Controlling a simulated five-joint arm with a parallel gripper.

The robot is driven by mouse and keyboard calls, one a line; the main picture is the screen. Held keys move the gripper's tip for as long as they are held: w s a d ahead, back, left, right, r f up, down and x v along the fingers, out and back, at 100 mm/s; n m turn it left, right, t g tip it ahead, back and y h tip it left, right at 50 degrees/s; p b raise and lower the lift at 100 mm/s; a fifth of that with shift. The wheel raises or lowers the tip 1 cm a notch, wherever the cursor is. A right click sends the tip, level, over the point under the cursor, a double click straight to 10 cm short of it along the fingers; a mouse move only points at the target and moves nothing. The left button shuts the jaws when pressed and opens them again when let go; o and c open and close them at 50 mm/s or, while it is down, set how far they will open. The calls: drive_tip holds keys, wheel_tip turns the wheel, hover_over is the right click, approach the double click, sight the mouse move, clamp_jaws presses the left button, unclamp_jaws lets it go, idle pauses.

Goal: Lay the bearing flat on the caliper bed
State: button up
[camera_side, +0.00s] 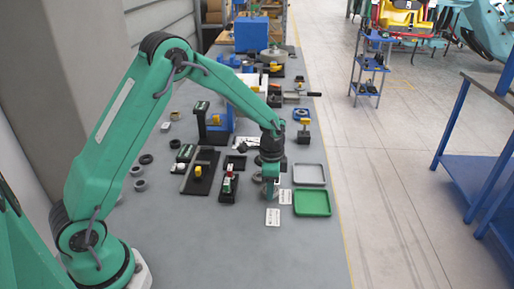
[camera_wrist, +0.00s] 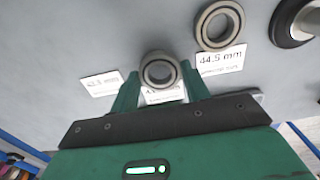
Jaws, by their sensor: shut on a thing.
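A grey steel bearing ring (camera_wrist: 147,71) is between the two green fingers of my gripper (camera_wrist: 160,84) in the wrist view. The fingers are shut on its sides, and its open bore faces the camera. A printed card lies partly hidden behind it. In the side view my gripper (camera_side: 270,189) points down low over the table near the white cards, and the held bearing is hard to make out there. A dark, long plate with a yellow block, apparently the caliper bed (camera_side: 206,160), lies to the left of my gripper, apart from it.
A second bearing (camera_wrist: 203,29) sits by a "44.5 mm" card (camera_wrist: 222,60); another card (camera_wrist: 101,84) lies left. A green tray (camera_side: 328,208) and a grey tray (camera_side: 323,176) are right of my gripper. A black stand with red and green parts (camera_side: 228,190) stands between gripper and plate. The front table is clear.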

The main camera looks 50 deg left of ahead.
drive_tip(key=shift+r, duration=1.8)
drive_tip(key=shift+r, duration=0.6)
wheel_tip(320, 180, up, 5)
drive_tip(key=s+a+n, duration=0.3)
drive_tip(key=a+n, duration=0.6)
drive_tip(key=a, duration=0.4)
drive_tip(key=s+a+n, duration=0.2)
drive_tip(key=a+n, duration=0.7)
drive_tip(key=a, duration=0.4)
wheel_tip(320, 180, down, 4)
drive_tip(key=shift+s+f, duration=0.15)
drive_tip(key=shift+d+f, duration=0.1)
drive_tip(key=shift+f, duration=0.15)
drive_tip(key=shift+f, duration=0.15)
